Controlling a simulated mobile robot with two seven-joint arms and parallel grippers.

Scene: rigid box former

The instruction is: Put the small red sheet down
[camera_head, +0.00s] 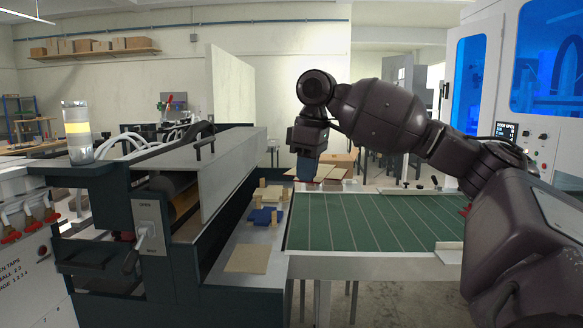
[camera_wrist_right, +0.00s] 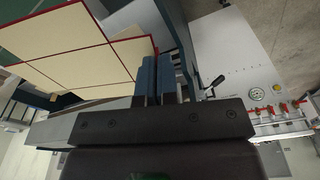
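The small red sheet (camera_wrist_right: 92,68) shows in the right wrist view as tan panels with red edges and red dividing lines. My right gripper (camera_wrist_right: 157,70) has its blue fingers close together, with a corner of the sheet at their tips. It looks shut on that corner, though the fingers hide the contact. In the head view my right gripper (camera_head: 307,176) points down at the far left end of the green table, with tan panels (camera_head: 332,173) beside and behind it and a little red under its tips. My left gripper is out of view.
The green striped table (camera_head: 350,222) is clear in its middle and front. To its left, a metal strip carries a blue piece (camera_head: 263,216), small wooden blocks and a flat tan sheet (camera_head: 248,258). A dark machine (camera_head: 190,200) with a raised panel stands left of that.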

